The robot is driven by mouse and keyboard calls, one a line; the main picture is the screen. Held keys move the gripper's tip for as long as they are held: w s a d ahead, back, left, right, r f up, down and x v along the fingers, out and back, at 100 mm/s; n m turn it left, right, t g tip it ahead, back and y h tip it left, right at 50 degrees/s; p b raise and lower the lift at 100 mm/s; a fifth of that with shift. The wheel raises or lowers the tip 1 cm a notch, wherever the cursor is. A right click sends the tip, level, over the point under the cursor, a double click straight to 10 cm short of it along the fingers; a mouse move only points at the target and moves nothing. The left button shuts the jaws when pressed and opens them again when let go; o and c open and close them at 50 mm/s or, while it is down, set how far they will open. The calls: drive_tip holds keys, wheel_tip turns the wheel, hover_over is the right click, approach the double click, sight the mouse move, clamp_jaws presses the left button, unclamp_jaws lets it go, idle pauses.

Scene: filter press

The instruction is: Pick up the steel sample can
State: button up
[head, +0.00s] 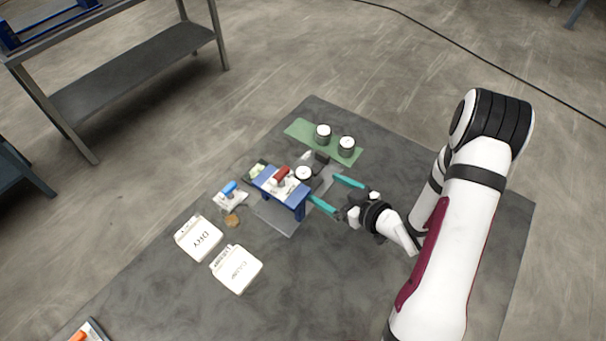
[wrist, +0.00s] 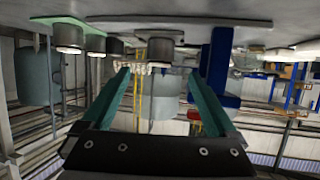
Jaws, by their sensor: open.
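Three similar short, dark-sided cans with white tops stand on the table. One can (head: 304,175) is beside the blue press stand (head: 300,208), and two cans (head: 323,136) (head: 346,147) stand on a green mat (head: 300,129). I cannot tell by marking which is the steel sample can. My gripper (head: 335,193) is open and empty, its teal fingers pointing toward the can beside the stand. In the wrist view, which is upside down, that can (wrist: 152,38) appears ahead of and between the fingertips (wrist: 159,73), apart from them. The mat cans are off to the left there.
The blue stand carries a red-handled item (head: 282,174) close to the nearest can. Two white boxes, one marked DRY (head: 200,238), and a blue-handled item (head: 230,188) are left. The front table (head: 330,270) is clear.

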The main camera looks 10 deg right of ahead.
sight(310, 181)
drive_tip(key=x, duration=0.8)
drive_tip(key=shift+a+f, duration=0.1)
drive_tip(key=shift+f, duration=0.3)
clamp_jaws()
drive_tip(key=shift+r, duration=0.15)
